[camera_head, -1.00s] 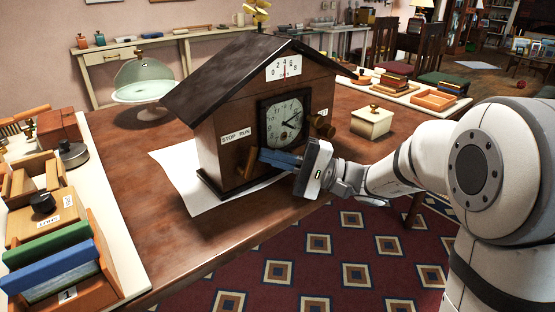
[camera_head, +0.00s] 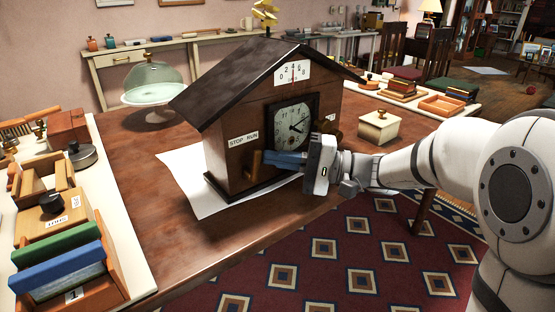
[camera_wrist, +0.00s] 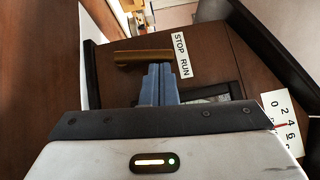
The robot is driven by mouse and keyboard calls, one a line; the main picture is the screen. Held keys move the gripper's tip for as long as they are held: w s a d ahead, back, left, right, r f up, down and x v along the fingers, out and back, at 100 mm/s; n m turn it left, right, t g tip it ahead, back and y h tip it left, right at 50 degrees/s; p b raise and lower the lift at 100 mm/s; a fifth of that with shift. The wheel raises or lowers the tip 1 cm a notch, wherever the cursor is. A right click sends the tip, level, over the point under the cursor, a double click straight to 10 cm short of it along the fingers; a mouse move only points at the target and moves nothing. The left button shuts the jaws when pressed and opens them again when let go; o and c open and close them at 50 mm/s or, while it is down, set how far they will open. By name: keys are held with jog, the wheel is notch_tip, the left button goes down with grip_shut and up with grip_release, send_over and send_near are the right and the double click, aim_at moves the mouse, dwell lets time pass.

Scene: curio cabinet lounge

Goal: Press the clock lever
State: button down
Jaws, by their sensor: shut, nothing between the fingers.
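The clock (camera_head: 232,159) is a brown wooden house shape with a dark pitched roof, standing upright on the table. Its white dial (camera_head: 291,122) faces front right, and a STOP RUN label (camera_head: 243,139) is on its side wall. The clock lever (camera_head: 256,163), a brass-brown bar, sticks out below that label; it also shows in the wrist view (camera_wrist: 138,57) beside the STOP RUN lettering. My gripper (camera_head: 272,158) is shut and empty, its blue fingers pointing left across the clock front. The fingertips (camera_wrist: 158,70) are at the lever; whether they touch it I cannot tell.
White paper (camera_head: 186,170) lies under the clock. A glass dome (camera_head: 153,74) stands behind it to the left. A cream box (camera_head: 379,127) and wooden trays (camera_head: 441,105) are to the right. Several blocks and boxes crowd the left board (camera_head: 133,262). The table's front strip is clear.

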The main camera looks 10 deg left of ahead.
jog(key=shift+s+a+r+n+t+h+b, duration=0.15)
jog(key=shift+s+a+r+n+h+b, duration=0.25)
jog(key=shift+n+h, duration=0.6)
jog(key=shift+s+a+r+n+t+h+b, duration=0.15)
jog(key=shift+s+a+r+n+h, duration=0.35)
jog(key=shift+n+h, duration=0.45)
jog(key=shift+s, duration=0.1)
send_near(258, 157)
jog(key=shift+p+v, duration=0.35)
jog(key=shift+v, duration=0.55)
